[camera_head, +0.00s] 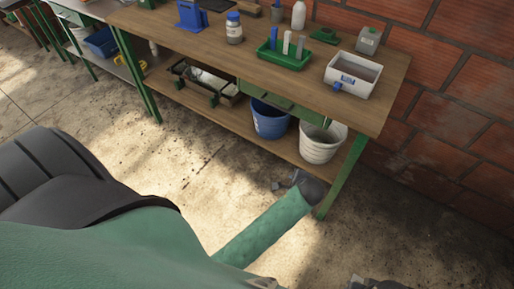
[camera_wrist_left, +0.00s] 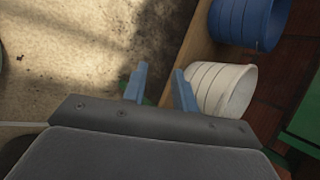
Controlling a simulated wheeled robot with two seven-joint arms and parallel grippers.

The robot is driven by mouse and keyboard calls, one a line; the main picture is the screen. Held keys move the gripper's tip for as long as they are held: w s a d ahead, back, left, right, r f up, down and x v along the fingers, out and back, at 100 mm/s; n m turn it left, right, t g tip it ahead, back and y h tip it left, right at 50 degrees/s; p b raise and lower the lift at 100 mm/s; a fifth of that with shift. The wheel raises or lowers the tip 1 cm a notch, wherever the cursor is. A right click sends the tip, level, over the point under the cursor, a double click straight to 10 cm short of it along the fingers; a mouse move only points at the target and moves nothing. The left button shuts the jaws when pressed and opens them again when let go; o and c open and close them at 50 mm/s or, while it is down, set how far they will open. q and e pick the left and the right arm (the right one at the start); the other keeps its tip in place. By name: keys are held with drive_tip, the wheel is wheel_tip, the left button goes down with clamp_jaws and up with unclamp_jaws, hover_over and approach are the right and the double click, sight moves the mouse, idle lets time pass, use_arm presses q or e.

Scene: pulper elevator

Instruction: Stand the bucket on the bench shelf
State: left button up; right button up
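A white bucket (camera_head: 320,144) stands upright at the right end of the bench's lower shelf (camera_head: 225,117). A blue bucket (camera_head: 268,121) stands beside it to the left, also on the shelf. The frames do not show which is the task's bucket. My left gripper (camera_head: 277,184) is low in front of the shelf, near the right bench leg. In the left wrist view its blue fingers (camera_wrist_left: 159,78) are apart with nothing between them. The white bucket (camera_wrist_left: 222,88) is just right of the fingers, and the blue bucket (camera_wrist_left: 250,22) is beyond it. Part of my right gripper (camera_head: 377,283) shows at the bottom edge.
The wooden bench top (camera_head: 215,58) holds a green tray (camera_head: 283,60), a white-grey bin (camera_head: 352,75) and several bottles. An open crate (camera_head: 205,84) sits on the shelf's left part. A green leg (camera_head: 344,175) stands at the right. The floor in front is clear.

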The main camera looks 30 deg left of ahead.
use_arm(q)
drive_tip(key=s+r+n+g+h, duration=0.1)
drive_tip(key=s+r+n+h, duration=0.2)
drive_tip(key=s, duration=1)
drive_tip(key=s+r+n+g+h, duration=0.2)
drive_tip(key=s+r+n+h, duration=0.1)
drive_tip(key=s+n, duration=0.7)
drive_tip(key=s+r, duration=0.1)
drive_tip(key=s, duration=0.1)
drive_tip(key=shift+s+d+g+h, duration=0.3)
drive_tip(key=shift+s+d, duration=0.1)
drive_tip(key=shift+w, duration=0.1)
